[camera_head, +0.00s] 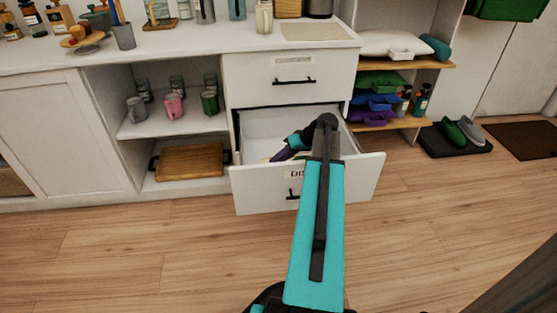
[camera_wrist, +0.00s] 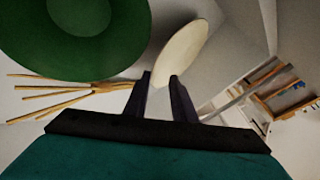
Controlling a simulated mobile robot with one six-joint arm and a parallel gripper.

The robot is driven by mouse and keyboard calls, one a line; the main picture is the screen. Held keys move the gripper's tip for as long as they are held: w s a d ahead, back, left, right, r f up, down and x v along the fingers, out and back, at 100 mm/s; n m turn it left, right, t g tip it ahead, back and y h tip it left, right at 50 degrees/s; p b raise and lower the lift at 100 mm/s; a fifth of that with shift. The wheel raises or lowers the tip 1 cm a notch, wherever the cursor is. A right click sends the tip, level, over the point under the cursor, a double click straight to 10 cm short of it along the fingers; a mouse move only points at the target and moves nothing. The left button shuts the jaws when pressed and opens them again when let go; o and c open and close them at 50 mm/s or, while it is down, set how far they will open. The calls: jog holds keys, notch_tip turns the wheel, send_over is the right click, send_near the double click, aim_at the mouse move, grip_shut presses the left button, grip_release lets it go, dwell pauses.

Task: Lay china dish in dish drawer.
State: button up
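A pale cream dish (camera_wrist: 184,45), seen as a tilted oval, shows in the wrist view just beyond my fingertips. Its near end comes down to the space between them. My gripper (camera_wrist: 160,77) has its fingers apart with a narrow gap; whether they touch the dish is not clear. In the head view my gripper (camera_head: 283,153) is low inside the open lower drawer (camera_head: 347,176), which has a white front and a partly hidden label. My arm covers part of the drawer, and the dish cannot be made out clearly there.
A large green round item (camera_wrist: 75,35) and thin wooden sticks (camera_wrist: 60,92) lie close to my fingers in the wrist view. The upper drawer (camera_head: 292,80) is closed. Mugs (camera_head: 174,106) and a wooden board (camera_head: 189,162) fill the left shelves. The floor in front is clear.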

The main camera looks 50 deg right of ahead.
jog(key=p+v, duration=0.3)
jog(key=v, duration=0.8)
jog(key=shift+p, duration=0.4)
jog(key=shift+r, duration=0.2)
